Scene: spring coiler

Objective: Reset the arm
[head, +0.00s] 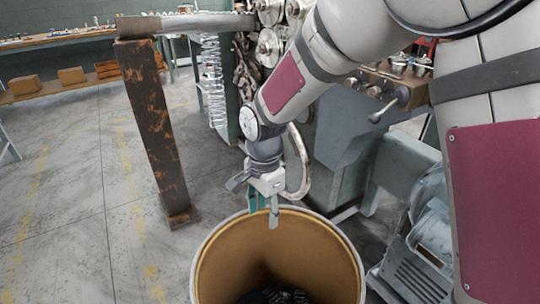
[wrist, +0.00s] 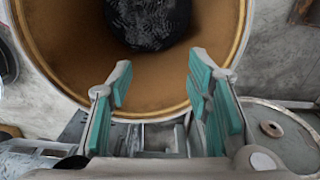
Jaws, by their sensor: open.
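My arm reaches down from the upper right in the head view. My gripper (head: 264,203) points down at the far rim of a round tan drum. In the wrist view my gripper (wrist: 160,85) shows its teal-padded fingers spread wide, with nothing between them. The drum (head: 285,238) stands open at the bottom of the head view, and it fills the top of the wrist view (wrist: 70,45). Dark coiled pieces (wrist: 148,22) lie at its bottom. The fingers sit over the drum's edge; whether they touch it I cannot tell.
A rusty post (head: 155,130) stands left of the arm. The grey-green coiler machine (head: 345,130) stands behind it, and a motor (head: 425,235) is at the right. A workbench (head: 60,38) with boxes is at the back left. The floor at left is clear.

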